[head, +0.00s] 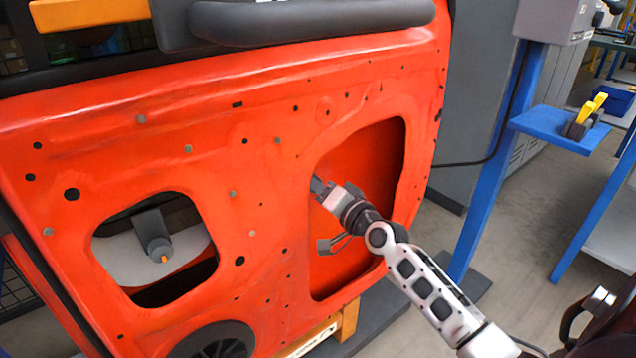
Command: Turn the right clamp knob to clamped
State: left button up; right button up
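The red door panel (270,130) stands upright in front of me with two large openings. In its left opening a grey clamp knob (157,250) with an orange mark sits on a grey bracket. My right gripper (319,187) is at the upper left edge of the right opening, its fingertips close to the red panel. I cannot tell whether it touches the panel or whether its fingers are open. A small grey part (328,246) shows below it in the right opening; I cannot tell whether it is the right clamp knob. My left gripper is not in view.
A blue stand (551,124) to the right bears a yellow-and-black tool (588,115). A grey cabinet (480,100) stands behind it. A black bar (310,22) runs along the panel's top. Floor (525,235) shows free at right.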

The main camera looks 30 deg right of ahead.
pick_arm(q)
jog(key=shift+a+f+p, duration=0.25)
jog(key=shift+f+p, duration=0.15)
jog(key=shift+p, duration=0.05)
pick_arm(e)
jog(key=shift+m, duration=2.4)
jog(key=o, duration=1)
jog(key=shift+c, duration=0.2)
